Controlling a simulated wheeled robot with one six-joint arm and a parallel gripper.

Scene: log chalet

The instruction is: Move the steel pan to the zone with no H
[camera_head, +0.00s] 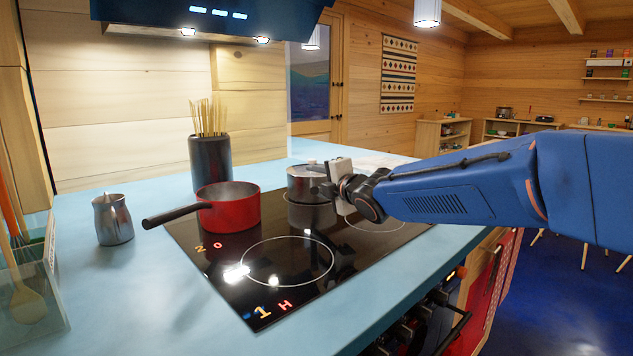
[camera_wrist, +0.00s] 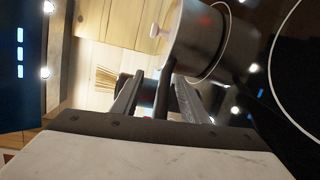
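The steel pan (camera_head: 306,186), lidded with a small knob, is at the far side of the black hob (camera_head: 345,240). It fills the upper middle of the wrist view (camera_wrist: 205,42). My gripper (camera_head: 335,186) is close against its right side in the head view. In the wrist view the fingers (camera_wrist: 154,88) are apart, with a dark bar, perhaps the pan's handle, between them; a gap shows beside the left finger. Whether the pan touches the glass is unclear. A red "H" (camera_head: 285,304) and a "1" mark the near edge; red marks like "2 0" (camera_head: 209,247) are by the red pan.
A red pan (camera_head: 229,210) stands on the hob's left, its black handle pointing left. The ringed zone (camera_head: 287,262) in front is empty. A black pot of sticks (camera_head: 210,163) and a steel jug (camera_head: 113,220) stand on the blue counter. A hood hangs above.

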